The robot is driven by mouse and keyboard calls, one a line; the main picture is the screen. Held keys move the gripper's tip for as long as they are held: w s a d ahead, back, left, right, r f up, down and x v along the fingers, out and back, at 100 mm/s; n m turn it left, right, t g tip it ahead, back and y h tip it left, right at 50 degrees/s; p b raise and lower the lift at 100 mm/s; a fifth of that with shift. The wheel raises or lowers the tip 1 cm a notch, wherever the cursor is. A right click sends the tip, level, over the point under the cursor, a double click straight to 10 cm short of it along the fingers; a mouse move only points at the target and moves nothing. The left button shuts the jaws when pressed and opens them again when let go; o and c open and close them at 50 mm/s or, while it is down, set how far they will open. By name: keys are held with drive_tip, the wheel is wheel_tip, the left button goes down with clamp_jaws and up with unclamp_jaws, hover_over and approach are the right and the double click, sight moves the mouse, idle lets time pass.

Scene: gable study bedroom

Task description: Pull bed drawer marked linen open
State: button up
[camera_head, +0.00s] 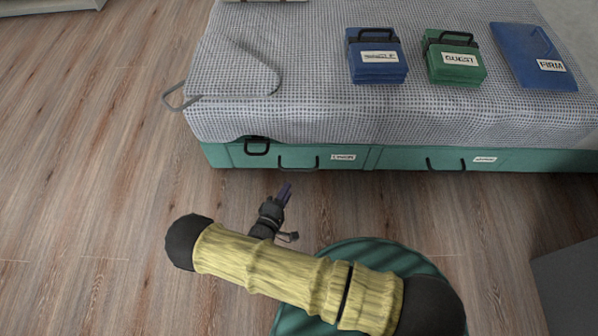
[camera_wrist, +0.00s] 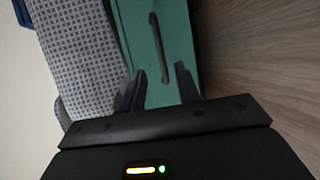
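The green bed drawer (camera_head: 312,153) on the left of the bed's front has a small white label (camera_head: 343,157), blurred but seemingly reading LINEN. Its black bar handle (camera_head: 298,163) is low on the front, left of the label. The drawer looks shut, flush with the front beside it. My gripper (camera_head: 286,187) is just in front of and below this handle, apart from it in the head view. In the wrist view my gripper (camera_wrist: 160,69) is open, with a black handle (camera_wrist: 158,45) on a green front (camera_wrist: 178,35) ahead, roughly in line with the gap between the fingers.
A second green drawer (camera_head: 405,159) with its own handle (camera_head: 446,164) and unreadable label is on the right. Blue (camera_head: 376,56) and green (camera_head: 454,57) bundles lie on the checked bed. The wooden floor in front is clear.

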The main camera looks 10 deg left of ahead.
sight(298, 170)
drive_tip(key=b+x, duration=0.4)
drive_tip(key=x, duration=0.7)
drive_tip(key=shift+c, duration=0.2)
clamp_jaws()
drive_tip(key=shift+a, duration=0.1)
